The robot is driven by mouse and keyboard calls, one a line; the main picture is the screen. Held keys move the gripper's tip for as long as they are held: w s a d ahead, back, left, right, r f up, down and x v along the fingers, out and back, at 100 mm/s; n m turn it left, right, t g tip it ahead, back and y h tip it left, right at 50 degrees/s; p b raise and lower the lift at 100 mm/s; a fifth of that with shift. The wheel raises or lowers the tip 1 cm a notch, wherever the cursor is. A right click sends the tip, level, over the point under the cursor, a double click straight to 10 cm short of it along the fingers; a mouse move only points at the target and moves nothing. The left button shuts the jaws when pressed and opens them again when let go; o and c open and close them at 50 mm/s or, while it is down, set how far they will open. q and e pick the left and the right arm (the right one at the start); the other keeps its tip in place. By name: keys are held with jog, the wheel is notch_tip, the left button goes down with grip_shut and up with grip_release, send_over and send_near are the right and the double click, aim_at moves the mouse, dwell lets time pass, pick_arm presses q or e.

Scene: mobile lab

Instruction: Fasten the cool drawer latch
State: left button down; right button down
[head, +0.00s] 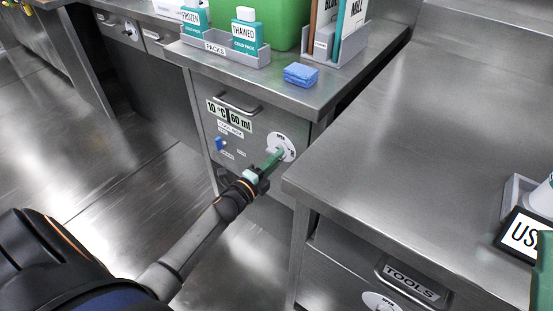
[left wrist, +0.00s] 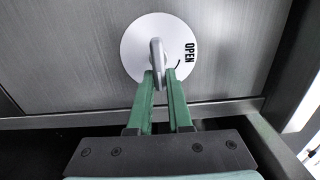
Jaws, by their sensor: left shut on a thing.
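The cool box front (head: 255,125) is a steel panel under the left counter, with a bar handle and a "10 °C | 60 ml" label. It looks closed. Its latch is a round white dial (head: 287,141) at the right of the panel; it also shows in the left wrist view (left wrist: 135,45), with "OPEN" printed at its right. A grey lever (left wrist: 157,55) stands upright in the picture at the dial's middle. My left gripper (head: 274,157) is at the dial. In the left wrist view its green fingers (left wrist: 161,78) are shut on the lever's lower end. My right gripper does not show.
A small blue knob (head: 219,144) sits left on the same panel. The counter above holds a packs tray (head: 222,48), a blue sponge (head: 301,75) and a green bin (head: 262,20). The right counter (head: 430,130) juts close by the latch; its middle is bare.

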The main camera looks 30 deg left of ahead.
pick_arm(q)
jog(key=c, duration=0.8)
grip_release()
jog(key=shift+c, duration=0.2)
jog(key=s+a+p, duration=0.1)
jog(key=s+p, duration=0.1)
jog(key=s, duration=1)
jog(key=shift+s+p, duration=0.25)
jog(key=shift+p, duration=0.15)
jog(key=shift+s, duration=0.1)
